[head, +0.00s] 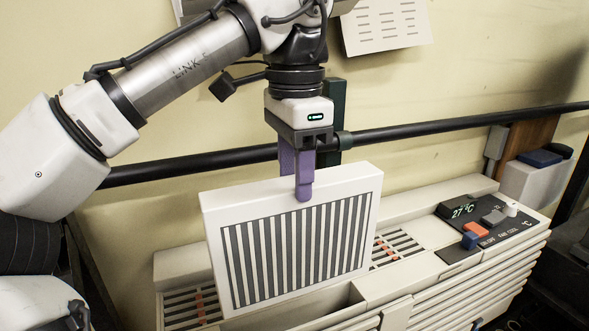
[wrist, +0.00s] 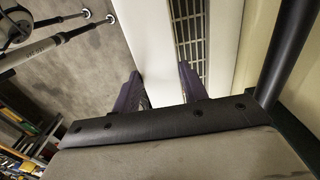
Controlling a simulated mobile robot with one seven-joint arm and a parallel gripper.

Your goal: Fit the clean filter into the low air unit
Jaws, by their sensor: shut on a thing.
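The clean filter (head: 295,245) is a white rectangular frame with dark vertical stripes. My gripper (head: 303,190) is shut on its top edge, with purple fingers on either side. The filter hangs upright over the low air unit (head: 405,270), a cream box with grilles along its top. A slot (head: 335,305) opens in the unit's top in front of the filter's lower right part. I cannot tell whether the filter's lower edge is above the slot or behind it. The wrist view shows the white filter edge (wrist: 158,50) between the purple fingers (wrist: 160,88).
A control panel (head: 485,228) with a 27 °C display and coloured buttons is on the unit's right end. A black rail (head: 430,127) runs along the wall behind the filter. A pale box with a blue item (head: 540,158) is at the far right.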

